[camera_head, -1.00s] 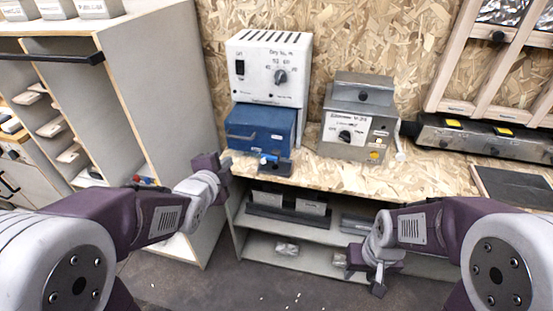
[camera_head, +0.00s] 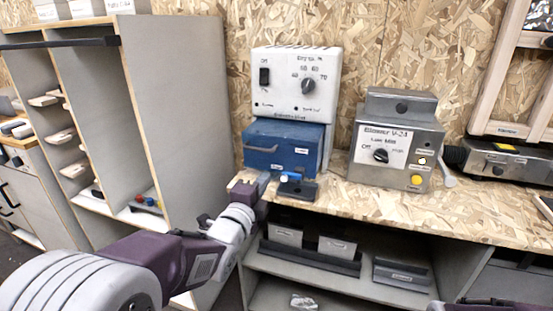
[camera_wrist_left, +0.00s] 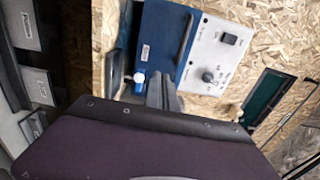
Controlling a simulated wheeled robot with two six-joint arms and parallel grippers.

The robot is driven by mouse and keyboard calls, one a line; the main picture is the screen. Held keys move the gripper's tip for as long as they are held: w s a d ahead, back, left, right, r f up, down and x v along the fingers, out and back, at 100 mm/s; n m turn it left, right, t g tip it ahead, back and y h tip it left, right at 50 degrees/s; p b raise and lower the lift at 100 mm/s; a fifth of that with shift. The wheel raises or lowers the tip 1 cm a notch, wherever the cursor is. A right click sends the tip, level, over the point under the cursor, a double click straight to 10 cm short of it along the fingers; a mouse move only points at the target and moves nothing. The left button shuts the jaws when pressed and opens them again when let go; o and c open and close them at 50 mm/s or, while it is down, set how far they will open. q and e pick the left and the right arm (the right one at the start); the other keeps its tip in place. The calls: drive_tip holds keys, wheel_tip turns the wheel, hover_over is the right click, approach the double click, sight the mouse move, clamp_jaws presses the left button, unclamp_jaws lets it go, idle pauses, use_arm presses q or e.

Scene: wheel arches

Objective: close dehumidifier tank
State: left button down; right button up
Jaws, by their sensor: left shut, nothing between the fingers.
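The dehumidifier is a white box (camera_head: 296,85) with a dial and switch, standing on the chipboard bench against the wall. Its blue tank (camera_head: 282,147) is below the panel and juts forward of the white front. A small blue tap over a dark tray (camera_head: 297,188) is at the tank's lower front. My left gripper (camera_head: 265,182) is shut and empty, low at the tank's front left corner, close to the tap. In the left wrist view the gripper (camera_wrist_left: 160,88) points at the blue tank (camera_wrist_left: 160,40); contact cannot be told. My right gripper is out of view.
A grey metal blower box (camera_head: 395,145) with a knob and a yellow button stands right of the dehumidifier. A tall grey shelf unit (camera_head: 175,110) is close on the left. Bare chipboard bench top (camera_head: 400,203) runs along the front. Bins (camera_head: 310,250) sit on the shelf below.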

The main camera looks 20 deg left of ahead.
sight(280, 157)
use_arm(q)
drive_tip(key=w, duration=0.5)
drive_tip(key=w+b, duration=0.1)
drive_tip(key=w, duration=0.3)
drive_tip(key=shift+w+d+f, duration=0.15)
drive_tip(key=shift+w, duration=0.65)
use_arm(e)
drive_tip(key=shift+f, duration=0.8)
use_arm(q)
drive_tip(key=shift+w, duration=0.1)
